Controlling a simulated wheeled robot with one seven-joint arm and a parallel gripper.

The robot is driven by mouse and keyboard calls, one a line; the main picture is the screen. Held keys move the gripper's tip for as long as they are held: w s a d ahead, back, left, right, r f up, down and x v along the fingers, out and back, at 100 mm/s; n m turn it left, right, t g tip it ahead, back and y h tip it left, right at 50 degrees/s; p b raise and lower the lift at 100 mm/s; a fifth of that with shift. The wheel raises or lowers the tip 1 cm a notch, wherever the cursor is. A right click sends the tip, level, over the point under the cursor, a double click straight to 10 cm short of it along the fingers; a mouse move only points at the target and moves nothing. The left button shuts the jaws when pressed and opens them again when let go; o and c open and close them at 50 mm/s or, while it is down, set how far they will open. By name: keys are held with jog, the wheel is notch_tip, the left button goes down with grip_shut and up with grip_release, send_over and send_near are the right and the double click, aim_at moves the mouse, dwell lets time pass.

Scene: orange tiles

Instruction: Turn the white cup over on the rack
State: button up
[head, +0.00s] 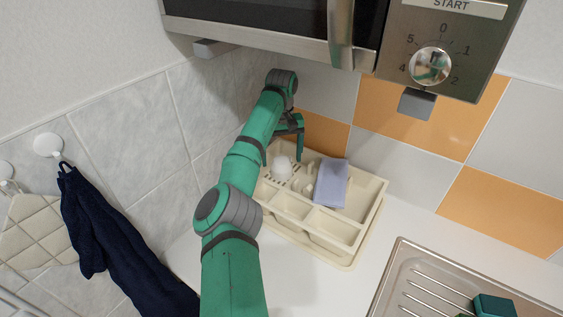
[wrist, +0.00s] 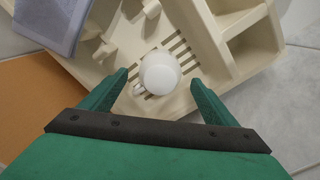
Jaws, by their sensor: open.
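The white cup (head: 281,168) is on the cream rack (head: 345,257), over a slotted part at its back left. In the wrist view the cup (wrist: 162,70) shows a smooth, rounded white surface with no open mouth in sight, so it looks bottom up. Its small handle points to the lower left. My gripper (wrist: 159,78) is open and empty, with one finger on each side of the cup in that view and a gap on both sides. In the head view my gripper (head: 284,155) is above the rack's back left, partly hidden by my arm.
Cream pegs (wrist: 105,50) rise beside the cup. A microwave (head: 290,25) overhangs the back. A metal sink (head: 430,285) is at the right, and a tiled wall is close behind.

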aim_at(282, 159)
notch_tip(282, 159, up, 8)
jog(key=shift+f, duration=0.1)
dwell(0.5)
